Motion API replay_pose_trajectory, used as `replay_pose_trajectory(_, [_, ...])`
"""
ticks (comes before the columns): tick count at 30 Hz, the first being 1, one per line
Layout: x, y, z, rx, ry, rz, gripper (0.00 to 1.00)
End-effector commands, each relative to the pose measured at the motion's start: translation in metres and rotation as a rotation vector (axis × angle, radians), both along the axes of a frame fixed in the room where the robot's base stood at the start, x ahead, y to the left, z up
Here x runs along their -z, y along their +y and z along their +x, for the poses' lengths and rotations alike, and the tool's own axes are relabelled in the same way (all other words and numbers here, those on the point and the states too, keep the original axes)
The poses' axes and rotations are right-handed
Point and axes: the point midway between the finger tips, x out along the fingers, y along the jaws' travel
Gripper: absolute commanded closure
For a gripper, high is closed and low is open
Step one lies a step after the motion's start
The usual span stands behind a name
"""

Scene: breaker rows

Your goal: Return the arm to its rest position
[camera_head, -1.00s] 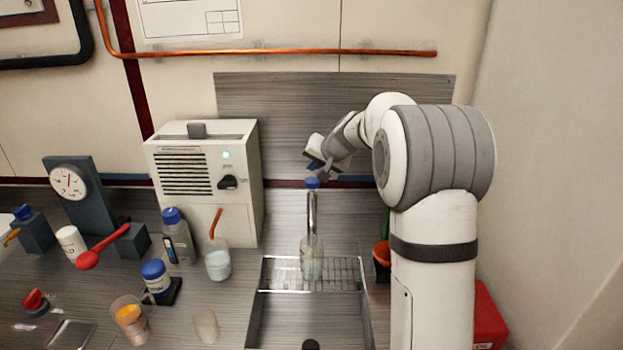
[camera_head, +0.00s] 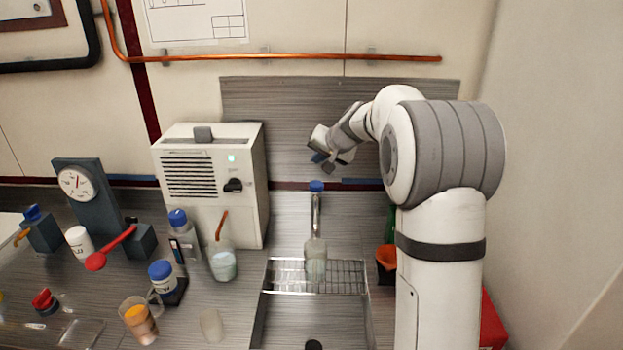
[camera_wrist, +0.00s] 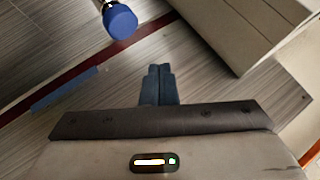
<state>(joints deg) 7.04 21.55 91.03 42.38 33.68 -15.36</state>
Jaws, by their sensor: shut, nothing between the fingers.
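My gripper (camera_head: 324,163) is raised in front of the grey back panel (camera_head: 270,110), above and apart from the blue-topped tap (camera_head: 316,187) at the sink. In the wrist view my gripper (camera_wrist: 160,82) has its dark fingers together with nothing between them. The tap's blue top (camera_wrist: 120,20) shows at the upper left of that view, clear of the fingers. My arm stands at the right of the head view, bent toward the back panel.
A white box with a vent (camera_head: 210,180) stands left of the sink (camera_head: 310,310). A glass beaker (camera_head: 315,258) is under the tap. Bottles and cups (camera_head: 140,318) crowd the left counter. An orange container (camera_head: 386,262) and a red box (camera_head: 492,320) are near my arm.

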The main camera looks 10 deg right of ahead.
Motion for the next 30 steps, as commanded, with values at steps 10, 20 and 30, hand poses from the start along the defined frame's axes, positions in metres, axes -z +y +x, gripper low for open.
replay_pose_trajectory(10, [-0.019,0.021,-0.11,-0.099,0.091,-0.109,1.0])
replay_pose_trajectory(20, [-0.005,0.026,-0.277,-0.208,0.238,-0.292,1.0])
replay_pose_trajectory(30, [0.036,0.008,-0.409,-0.261,0.358,-0.465,1.0])
